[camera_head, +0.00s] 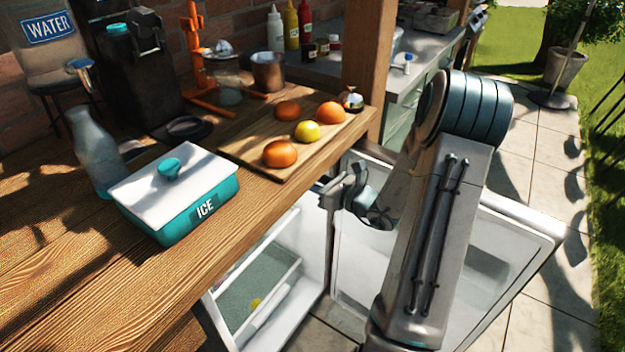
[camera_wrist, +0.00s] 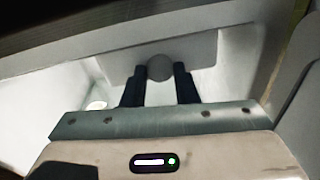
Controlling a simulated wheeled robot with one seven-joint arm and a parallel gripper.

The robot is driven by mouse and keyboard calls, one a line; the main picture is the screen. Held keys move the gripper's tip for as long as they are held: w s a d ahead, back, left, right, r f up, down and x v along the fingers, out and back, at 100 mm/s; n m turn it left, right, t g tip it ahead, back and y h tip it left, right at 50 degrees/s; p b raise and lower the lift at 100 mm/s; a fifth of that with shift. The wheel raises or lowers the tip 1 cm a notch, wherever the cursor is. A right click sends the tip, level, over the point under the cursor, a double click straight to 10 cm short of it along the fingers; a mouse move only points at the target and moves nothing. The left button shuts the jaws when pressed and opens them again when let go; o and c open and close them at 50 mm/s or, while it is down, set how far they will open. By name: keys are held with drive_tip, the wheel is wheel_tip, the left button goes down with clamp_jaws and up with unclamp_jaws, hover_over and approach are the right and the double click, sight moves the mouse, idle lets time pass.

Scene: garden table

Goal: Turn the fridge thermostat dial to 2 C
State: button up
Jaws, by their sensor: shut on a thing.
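The fridge (camera_head: 315,245) stands below the wooden counter with its door (camera_head: 490,255) swung open to the right. In the wrist view, a round grey dial (camera_wrist: 160,68) sits on a pale panel inside the fridge (camera_wrist: 205,50). My gripper (camera_wrist: 160,75) has its two dark fingers on either side of the dial, shut on it. Its scale and any pointer mark are too dark and small to read. In the head view my gripper (camera_head: 345,190) is at the fridge's upper opening, and the dial is hidden there.
The wooden counter (camera_head: 120,290) overhangs the fridge closely. On it are an ICE box (camera_head: 180,215), a glass bottle (camera_head: 92,150) and a cutting board (camera_head: 240,150) with fruit. A clear drawer (camera_head: 262,285) sits inside the fridge. Paved floor (camera_head: 535,160) is free at right.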

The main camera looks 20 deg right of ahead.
drive_tip(key=o, duration=1)
drive_tip(key=p+v, duration=0.1)
drive_tip(key=v, duration=1.2)
drive_tip(key=shift+s+d, duration=0.2)
drive_tip(key=shift+s, duration=0.15)
